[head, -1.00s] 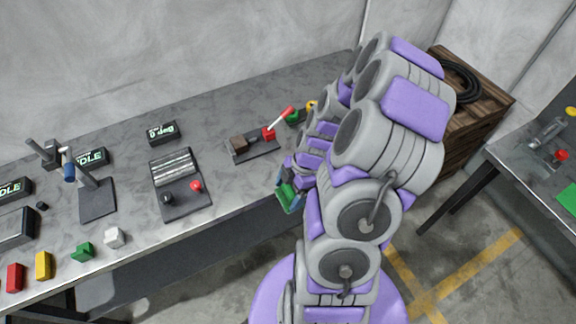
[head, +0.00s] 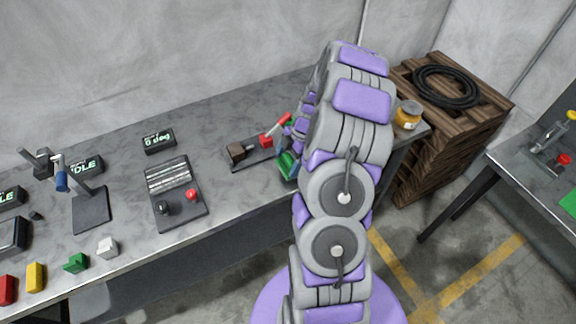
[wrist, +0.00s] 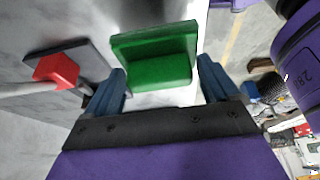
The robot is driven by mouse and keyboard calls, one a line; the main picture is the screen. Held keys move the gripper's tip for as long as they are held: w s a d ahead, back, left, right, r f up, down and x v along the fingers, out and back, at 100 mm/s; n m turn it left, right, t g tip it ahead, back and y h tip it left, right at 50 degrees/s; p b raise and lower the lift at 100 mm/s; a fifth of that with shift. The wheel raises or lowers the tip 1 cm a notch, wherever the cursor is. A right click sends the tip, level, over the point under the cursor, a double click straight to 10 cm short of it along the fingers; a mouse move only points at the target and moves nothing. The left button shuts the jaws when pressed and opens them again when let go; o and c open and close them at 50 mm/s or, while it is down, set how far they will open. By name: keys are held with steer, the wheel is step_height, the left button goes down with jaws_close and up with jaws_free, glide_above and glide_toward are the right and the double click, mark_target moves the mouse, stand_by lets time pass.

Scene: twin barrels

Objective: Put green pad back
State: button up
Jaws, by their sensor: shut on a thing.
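My gripper (head: 285,160) is over the front edge of the long grey table, right of the toggle clamp. In the wrist view its two blue fingers (wrist: 161,88) are closed on the green pad (wrist: 160,68), an L-shaped green piece with an upright plate and a thicker block. The pad also shows in the head view (head: 288,167), partly hidden by my arm. I cannot tell whether it touches the table. A flat green area (head: 569,199) lies on the other table at the right edge.
The toggle clamp (head: 250,149) with a red-tipped handle stands just left of my gripper. A black fixture plate (head: 179,208), a display (head: 159,141) and small coloured blocks (head: 76,263) sit further left. An amber jar (head: 407,115) stands at the table's right end, by a wooden crate (head: 462,125).

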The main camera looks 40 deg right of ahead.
mark_target(287, 166)
steer(key=shift+w, duration=0.15)
steer(key=f+b, duration=0.1)
steer(key=f, duration=0.2)
steer(key=shift+a+f, duration=0.2)
steer(key=shift+d, duration=0.1)
steer(key=shift+d+f, duration=0.1)
steer(key=shift+f, duration=0.05)
steer(key=o, duration=0.8)
steer(key=shift+c, duration=0.2)
steer(key=shift+r, duration=0.2)
